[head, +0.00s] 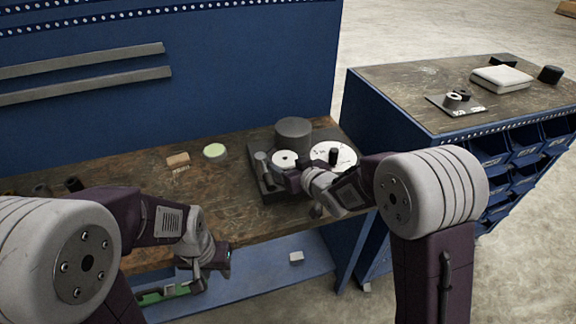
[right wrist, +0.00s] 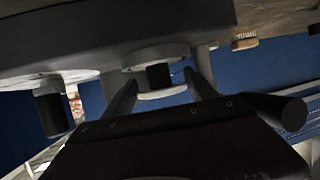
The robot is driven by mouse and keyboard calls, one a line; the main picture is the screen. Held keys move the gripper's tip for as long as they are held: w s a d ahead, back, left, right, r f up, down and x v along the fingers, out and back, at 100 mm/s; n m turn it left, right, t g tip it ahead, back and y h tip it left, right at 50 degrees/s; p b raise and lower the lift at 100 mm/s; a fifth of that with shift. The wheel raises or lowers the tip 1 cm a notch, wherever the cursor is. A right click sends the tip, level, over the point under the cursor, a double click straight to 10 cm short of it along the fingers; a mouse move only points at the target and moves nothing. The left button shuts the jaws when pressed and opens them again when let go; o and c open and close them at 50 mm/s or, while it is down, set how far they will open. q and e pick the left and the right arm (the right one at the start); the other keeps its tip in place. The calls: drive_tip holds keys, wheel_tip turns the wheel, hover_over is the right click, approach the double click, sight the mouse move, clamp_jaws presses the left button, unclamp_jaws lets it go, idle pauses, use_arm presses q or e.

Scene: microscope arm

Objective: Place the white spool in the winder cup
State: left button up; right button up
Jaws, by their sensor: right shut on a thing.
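The winder (head: 262,192) is a dark unit at the right end of the workbench, with a grey cylinder (head: 293,133) on it and a white dial (head: 345,152) with a black knob. The white spool (head: 284,157) sits over the winder's left part, its dark centre showing. My right gripper (head: 283,176) is shut on the spool. In the right wrist view, turned upside down, the spool (right wrist: 162,93) is between the two fingers, close to a pale ring on the winder. I cannot tell whether it is seated. My left gripper (head: 200,268) hangs before the bench; its fingers are unclear.
A wooden block (head: 178,160) and a round pale-green-topped item (head: 215,152) lie left of the winder. A small white block (head: 296,257) is on the lower blue shelf. A second bench (head: 400,85) with blue bins stands at the right. The bench middle is clear.

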drive_tip(key=shift+f, duration=0.2)
drive_tip(key=o, duration=1.1)
drive_tip(key=shift+r, duration=0.25)
drive_tip(key=shift+s+d+r, duration=0.1)
drive_tip(key=shift+s+d, duration=0.05)
drive_tip(key=shift+s, duration=0.05)
drive_tip(key=shift+v, duration=5.75)
